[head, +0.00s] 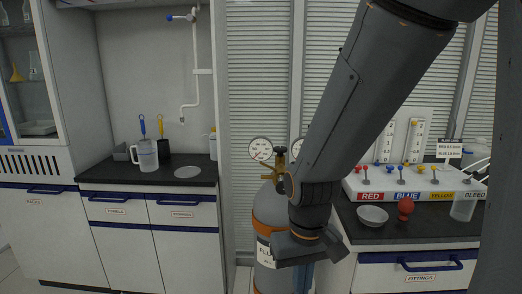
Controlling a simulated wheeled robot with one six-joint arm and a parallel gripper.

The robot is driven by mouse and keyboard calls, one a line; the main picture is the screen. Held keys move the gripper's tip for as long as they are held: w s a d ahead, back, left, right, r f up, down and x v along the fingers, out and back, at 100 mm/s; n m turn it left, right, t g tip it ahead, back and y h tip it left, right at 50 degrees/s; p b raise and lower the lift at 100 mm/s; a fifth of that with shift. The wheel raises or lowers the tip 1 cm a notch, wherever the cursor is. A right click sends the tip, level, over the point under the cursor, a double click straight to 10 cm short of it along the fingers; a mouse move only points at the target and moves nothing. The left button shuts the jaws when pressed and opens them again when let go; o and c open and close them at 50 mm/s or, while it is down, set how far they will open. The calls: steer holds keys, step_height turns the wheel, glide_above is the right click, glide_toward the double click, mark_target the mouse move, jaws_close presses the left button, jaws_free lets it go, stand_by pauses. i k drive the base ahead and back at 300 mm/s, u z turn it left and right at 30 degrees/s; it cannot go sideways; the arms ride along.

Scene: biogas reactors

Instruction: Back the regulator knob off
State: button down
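A gas cylinder (268,212) stands upright between the two benches, with part of a label reading "FLU" showing. A brass regulator (280,164) sits on its top. One round white gauge (260,149) shows at its left, and a second gauge (296,147) is partly covered by my arm. I cannot clearly make out the regulator knob; my arm covers the regulator's right side. My gripper (303,274) points down in front of the cylinder, below the regulator. Its fingertips run out of the picture, so its opening does not show.
The right bench holds a valve panel (415,184) labelled RED, BLUE, YELLOW and BLEED, a white bowl (372,215), a red bulb (405,208) and a beaker (463,208).

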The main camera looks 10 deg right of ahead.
mark_target(279, 188)
steer(key=z, duration=1.6)
steer(key=k, duration=0.8)
steer(key=u, duration=1.05)
